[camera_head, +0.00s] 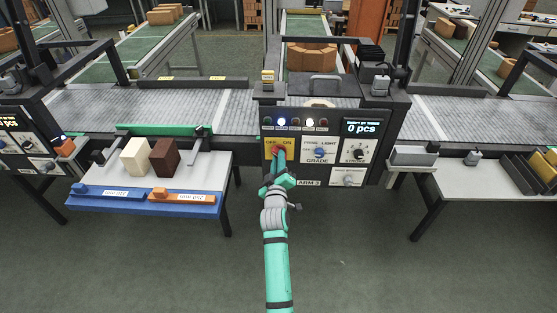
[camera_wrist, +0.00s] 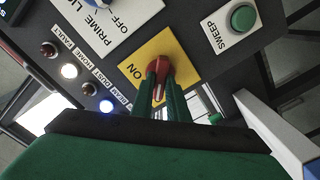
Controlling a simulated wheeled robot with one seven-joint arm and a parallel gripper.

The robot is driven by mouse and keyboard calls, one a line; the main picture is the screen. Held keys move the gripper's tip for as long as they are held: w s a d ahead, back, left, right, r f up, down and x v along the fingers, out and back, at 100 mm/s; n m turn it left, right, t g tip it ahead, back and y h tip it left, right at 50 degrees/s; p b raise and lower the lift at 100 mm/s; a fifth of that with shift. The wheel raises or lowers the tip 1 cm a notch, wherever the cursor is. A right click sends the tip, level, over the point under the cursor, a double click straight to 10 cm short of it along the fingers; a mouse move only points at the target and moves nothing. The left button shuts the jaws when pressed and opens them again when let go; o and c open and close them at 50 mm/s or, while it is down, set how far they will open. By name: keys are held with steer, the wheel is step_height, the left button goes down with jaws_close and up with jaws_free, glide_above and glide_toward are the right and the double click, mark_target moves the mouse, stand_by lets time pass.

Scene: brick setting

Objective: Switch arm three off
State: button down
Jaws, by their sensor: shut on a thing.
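The arm three panel (camera_head: 335,108) stands in the middle of the head view, with an "ARM 3" label (camera_head: 309,183) at its lower edge. Its yellow switch plate (camera_head: 269,142) carries "OFF" and "ON" lettering. A red rotary knob (camera_wrist: 160,64) sits on this plate, which also shows in the wrist view (camera_wrist: 141,72). My gripper (camera_head: 278,157) is shut on the knob, its green fingers (camera_wrist: 166,92) on either side of it. A pale line shows on the knob between the fingers. "ON" is readable in the wrist view; "OFF" is hidden there.
Home (camera_wrist: 69,71) and beam (camera_wrist: 106,105) lamps are lit; the fault lamp (camera_wrist: 48,49) is dark. A green sweep button (camera_wrist: 243,18) and the grade knob (camera_head: 320,151) are close by. The display (camera_head: 362,128) reads "0 pcs". A bench with two blocks (camera_head: 150,185) stands left.

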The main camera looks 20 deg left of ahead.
steer(key=c, duration=1.7)
jaws_free()
steer(key=shift+v, duration=5.45)
